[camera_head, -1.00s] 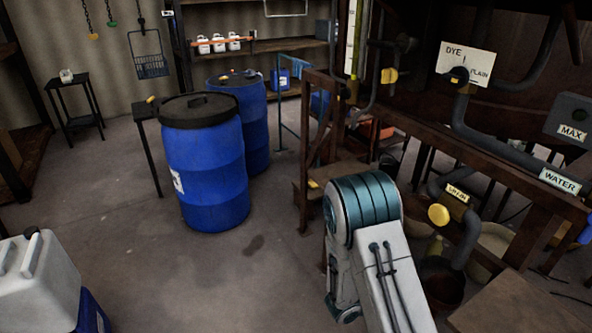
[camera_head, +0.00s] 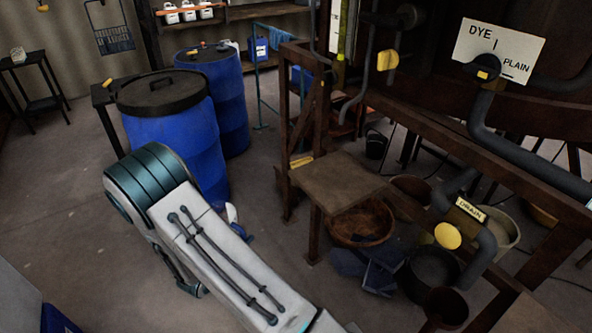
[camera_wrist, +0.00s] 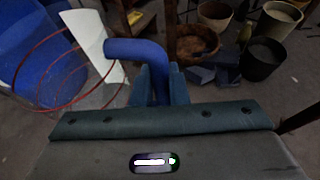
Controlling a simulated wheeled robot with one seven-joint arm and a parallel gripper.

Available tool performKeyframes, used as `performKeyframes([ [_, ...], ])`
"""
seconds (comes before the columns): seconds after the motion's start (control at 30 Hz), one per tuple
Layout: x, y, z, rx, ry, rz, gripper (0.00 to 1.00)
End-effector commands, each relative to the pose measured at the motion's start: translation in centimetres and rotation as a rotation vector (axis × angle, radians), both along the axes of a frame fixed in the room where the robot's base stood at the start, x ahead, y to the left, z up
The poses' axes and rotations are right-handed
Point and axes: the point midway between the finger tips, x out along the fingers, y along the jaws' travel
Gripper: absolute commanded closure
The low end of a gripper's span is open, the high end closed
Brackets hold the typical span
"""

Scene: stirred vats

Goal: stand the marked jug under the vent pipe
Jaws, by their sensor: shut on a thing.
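In the wrist view my gripper (camera_wrist: 164,82) is shut on a thick blue curved handle (camera_wrist: 140,50). A white piece (camera_wrist: 95,42) stands beside the handle, probably part of the same jug; any mark on it cannot be read. In the head view a small white and blue part (camera_head: 232,213) shows beside my arm, which hides most of the held thing and my gripper. A thin grey pipe (camera_head: 352,108) with a bent lower end hangs above the wooden stand. I see no vent label, so I cannot tell whether this is the vent pipe.
Blue barrels (camera_head: 170,130) stand to the left. A brown wooden stand (camera_head: 336,182) is in the middle. A drain pipe (camera_head: 487,250) with a yellow knob hangs above dark buckets (camera_head: 433,270). A shallow brown basin (camera_head: 360,222) and dark blue scraps lie on the floor.

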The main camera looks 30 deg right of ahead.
Motion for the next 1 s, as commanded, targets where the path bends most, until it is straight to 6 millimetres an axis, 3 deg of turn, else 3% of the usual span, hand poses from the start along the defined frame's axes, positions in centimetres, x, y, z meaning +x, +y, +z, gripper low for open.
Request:
performKeyframes([
  [0.17, 0.8, -1.7, 3.9, 0.007, -0.013, -0.082, 1.0],
  [0.33, 0.7, -3.8, 10.1, 0.011, -0.017, -0.24, 1.0],
  [0.47, -0.8, -6.1, 15.1, 0.011, -0.016, -0.41, 1.0],
  [0.6, -3.5, -8.4, 19.4, 0.007, -0.011, -0.599, 1.0],
  [0.7, -5.3, -9.4, 21.2, 0.005, -0.007, -0.694, 1.0],
  [0.87, -6.7, -11.1, 22.4, 0.002, -0.004, -0.759, 1.0],
  [1.0, -7.2, -14.3, 22.4, -0.001, -0.004, -0.764, 1.0],
])
